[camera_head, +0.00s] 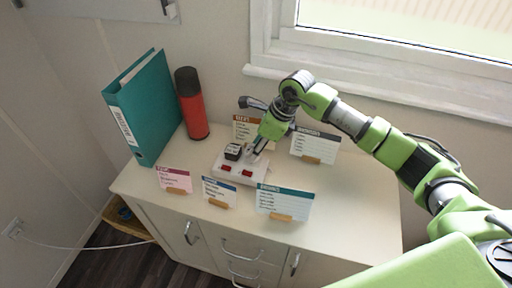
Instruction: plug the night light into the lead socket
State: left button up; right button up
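The lead socket (228,173) is a white block with two red switches, lying on the cream cabinet top. A small black plug-like thing (233,152) sits on its left part. My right gripper (257,153) points down over the right part of the lead socket, close to its surface. A small pale shape shows at the fingertips, but I cannot tell whether it is the night light or part of the gripper. The fingers are too small to show whether they are open or shut. I cannot clearly make out the night light. My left gripper is not in view.
A teal binder (150,110) and a red bottle with a black cap (193,105) stand at the back left. Several cards in wooden holders surround the socket, including a teal-topped card (285,200) in front and a dark-topped card (316,144) behind. The cabinet top (355,200) is clear at right.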

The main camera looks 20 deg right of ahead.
jog(key=shift+f+b, duration=0.9)
jog(key=shift+f, duration=0.15)
jog(key=o, duration=1.2)
jog(key=shift+d+r, duration=0.15)
jog(key=shift+r, duration=0.15)
jog(key=v, duration=1.1)
jog(key=shift+s+r, duration=0.15)
jog(key=shift+s, duration=0.05)
